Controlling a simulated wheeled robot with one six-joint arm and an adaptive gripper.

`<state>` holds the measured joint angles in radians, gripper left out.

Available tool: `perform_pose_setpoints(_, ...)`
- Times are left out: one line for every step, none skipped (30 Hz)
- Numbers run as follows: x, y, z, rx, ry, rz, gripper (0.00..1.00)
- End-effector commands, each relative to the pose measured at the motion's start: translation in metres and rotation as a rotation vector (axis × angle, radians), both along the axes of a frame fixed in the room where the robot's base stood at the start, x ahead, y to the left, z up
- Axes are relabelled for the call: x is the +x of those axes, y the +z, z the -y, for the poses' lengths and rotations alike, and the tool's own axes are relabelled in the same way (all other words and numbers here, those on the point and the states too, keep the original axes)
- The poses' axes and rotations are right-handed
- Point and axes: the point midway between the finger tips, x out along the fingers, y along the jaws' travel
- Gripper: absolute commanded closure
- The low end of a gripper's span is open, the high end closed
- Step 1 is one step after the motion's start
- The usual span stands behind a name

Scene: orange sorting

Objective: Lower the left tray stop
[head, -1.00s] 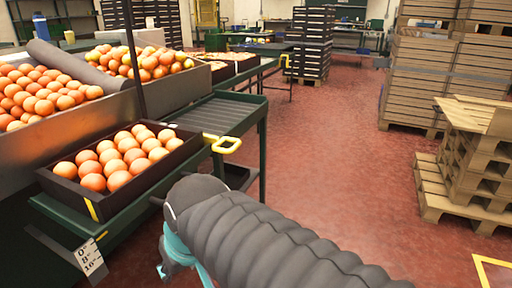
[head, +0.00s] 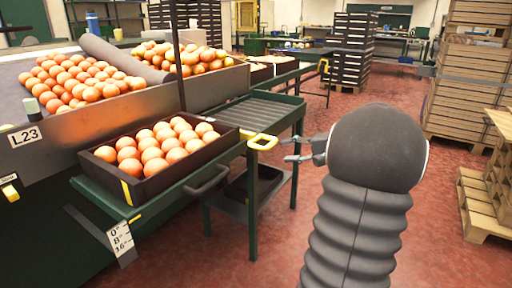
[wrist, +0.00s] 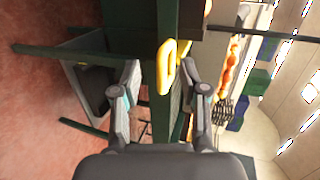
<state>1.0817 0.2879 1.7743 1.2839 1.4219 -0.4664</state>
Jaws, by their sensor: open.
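A yellow loop handle (head: 262,141), which looks like the left tray stop, sticks out at the near corner of the green roller rack, just right of the crate of oranges (head: 128,188). My gripper (head: 291,149) is open and empty, just right of the loop and pointing left at it. In the wrist view the yellow loop (wrist: 165,66) lies ahead between my two spread fingers (wrist: 161,78). I see no contact; the exact gap is hard to tell. How the stop is mounted is hidden.
A green roller rack (head: 252,110) runs back from the loop, with a dark bar handle (head: 207,181) below the crate. Another yellow loop (head: 323,66) is farther back. Stacked pallets (head: 480,205) stand at right. Red floor (head: 430,235) between is clear.

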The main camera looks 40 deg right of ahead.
Motion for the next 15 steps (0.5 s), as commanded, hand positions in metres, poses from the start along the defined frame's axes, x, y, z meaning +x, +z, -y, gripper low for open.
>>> perform_pose_setpoints(-0.005, -0.003, 0.023, 0.019, -0.035, 0.032, 0.57)
perform_pose_setpoints(-0.008, -0.004, 0.032, 0.026, -0.049, 0.048, 0.57)
perform_pose_setpoints(-0.011, -0.003, 0.043, 0.034, -0.065, 0.068, 0.57)
perform_pose_setpoints(-0.012, -0.003, 0.049, 0.039, -0.074, 0.079, 0.57)
perform_pose_setpoints(-0.014, -0.003, 0.054, 0.043, -0.082, 0.090, 0.57)
perform_pose_setpoints(-0.015, -0.003, 0.059, 0.046, -0.090, 0.099, 0.57)
perform_pose_setpoints(-0.015, -0.003, 0.062, 0.049, -0.094, 0.104, 0.57)
perform_pose_setpoints(-0.014, -0.003, 0.063, 0.050, -0.097, 0.108, 0.57)
perform_pose_setpoints(-0.012, -0.003, 0.063, 0.049, -0.098, 0.110, 0.57)
perform_pose_setpoints(-0.010, -0.004, 0.062, 0.050, -0.098, 0.111, 0.57)
perform_pose_setpoints(-0.007, -0.004, 0.061, 0.050, -0.097, 0.111, 0.57)
perform_pose_setpoints(-0.003, -0.005, 0.058, 0.049, -0.096, 0.110, 0.57)
perform_pose_setpoints(0.001, -0.006, 0.056, 0.049, -0.096, 0.110, 0.57)
perform_pose_setpoints(0.005, -0.007, 0.055, 0.050, -0.095, 0.109, 0.57)
perform_pose_setpoints(0.012, -0.009, 0.051, 0.050, -0.094, 0.109, 0.57)
